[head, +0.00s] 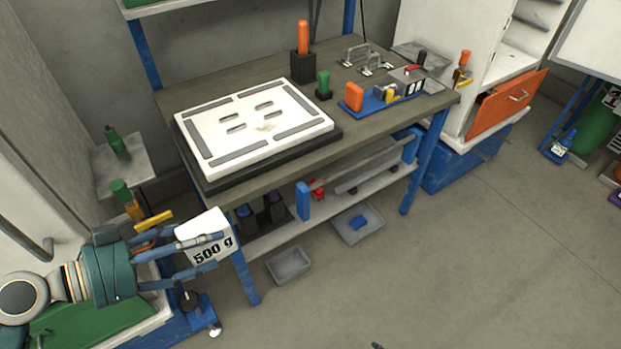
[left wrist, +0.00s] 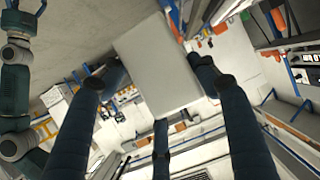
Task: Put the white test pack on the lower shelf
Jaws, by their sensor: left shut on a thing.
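The white test pack (head: 203,237), marked "500 g", is held in my left gripper (head: 185,247) at the lower left of the head view. The gripper's fingers are shut on it, just left of the workbench's near left leg. In the left wrist view the pack (left wrist: 158,65) shows as a plain white block between the blue fingers. The lower shelf (head: 285,236) of the workbench is right of the pack, partly hidden under the top.
The workbench top (head: 215,98) carries a white slotted plate (head: 255,127) and several tools. Dark items, a blue block (head: 303,200) and a grey long part (head: 368,165) occupy the shelf. Grey bins (head: 289,265) stand on the floor.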

